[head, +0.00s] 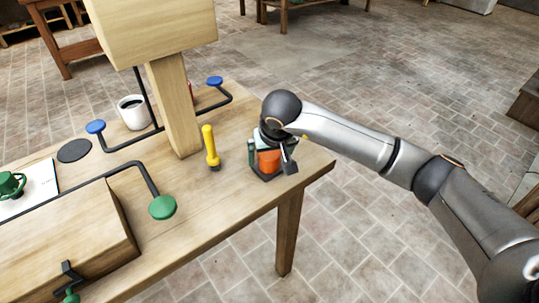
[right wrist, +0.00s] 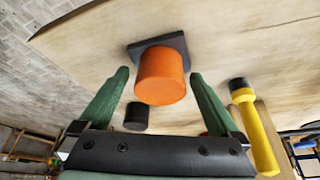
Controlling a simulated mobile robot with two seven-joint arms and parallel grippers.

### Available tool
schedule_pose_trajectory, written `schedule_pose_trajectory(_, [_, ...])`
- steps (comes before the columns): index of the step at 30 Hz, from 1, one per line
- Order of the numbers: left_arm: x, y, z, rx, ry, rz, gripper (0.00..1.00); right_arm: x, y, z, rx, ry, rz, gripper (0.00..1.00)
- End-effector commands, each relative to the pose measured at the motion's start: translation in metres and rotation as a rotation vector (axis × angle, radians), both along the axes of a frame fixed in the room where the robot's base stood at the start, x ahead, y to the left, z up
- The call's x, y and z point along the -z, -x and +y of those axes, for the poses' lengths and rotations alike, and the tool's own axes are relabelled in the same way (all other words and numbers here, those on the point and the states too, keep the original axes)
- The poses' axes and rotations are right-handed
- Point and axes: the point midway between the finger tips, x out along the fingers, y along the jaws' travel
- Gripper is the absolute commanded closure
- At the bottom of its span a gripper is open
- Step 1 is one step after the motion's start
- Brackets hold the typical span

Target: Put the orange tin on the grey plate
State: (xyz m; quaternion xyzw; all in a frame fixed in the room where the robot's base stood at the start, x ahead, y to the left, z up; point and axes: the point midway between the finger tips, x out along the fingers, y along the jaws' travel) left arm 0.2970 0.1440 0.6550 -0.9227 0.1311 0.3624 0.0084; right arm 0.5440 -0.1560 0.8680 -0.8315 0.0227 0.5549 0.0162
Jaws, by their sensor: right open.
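The orange tin (head: 268,161) stands upright on a dark grey square plate (head: 266,178) near the table's right corner. In the right wrist view the tin (right wrist: 162,78) covers part of the plate (right wrist: 139,49), whose far edge and corners show. My right gripper (head: 271,158) is above and around the tin. Its green fingers are open, one on each side of the tin in the right wrist view (right wrist: 160,74), with gaps visible on both sides. The head view hides part of the tin behind the gripper. My left gripper is not in view.
A yellow-handled tool (head: 210,146) stands left of the tin. A wooden post (head: 174,105) with bent black rods and coloured pads rises beyond it. A white mug (head: 133,112), a dark round disc (head: 74,151) and a wooden block (head: 75,240) are farther left.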

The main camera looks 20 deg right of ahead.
Motion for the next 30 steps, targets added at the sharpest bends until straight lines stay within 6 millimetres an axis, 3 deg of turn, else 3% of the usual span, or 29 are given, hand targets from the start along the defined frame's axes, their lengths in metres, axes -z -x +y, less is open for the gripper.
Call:
schedule_pose_trajectory(5, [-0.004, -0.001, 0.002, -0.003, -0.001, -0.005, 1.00, -0.017, 0.004, 0.000, -0.001, -0.002, -0.005, 0.02])
schedule_pose_trajectory(18, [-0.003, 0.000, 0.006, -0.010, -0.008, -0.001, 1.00, -0.098, 0.038, 0.002, -0.001, 0.000, -0.004, 0.02])
schedule_pose_trajectory(24, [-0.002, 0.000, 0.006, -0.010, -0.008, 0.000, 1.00, -0.113, 0.045, 0.002, 0.000, 0.000, -0.002, 0.02])
schedule_pose_trajectory(30, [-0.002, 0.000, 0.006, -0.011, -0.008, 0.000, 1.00, -0.114, 0.046, 0.002, 0.000, 0.000, 0.000, 0.02])
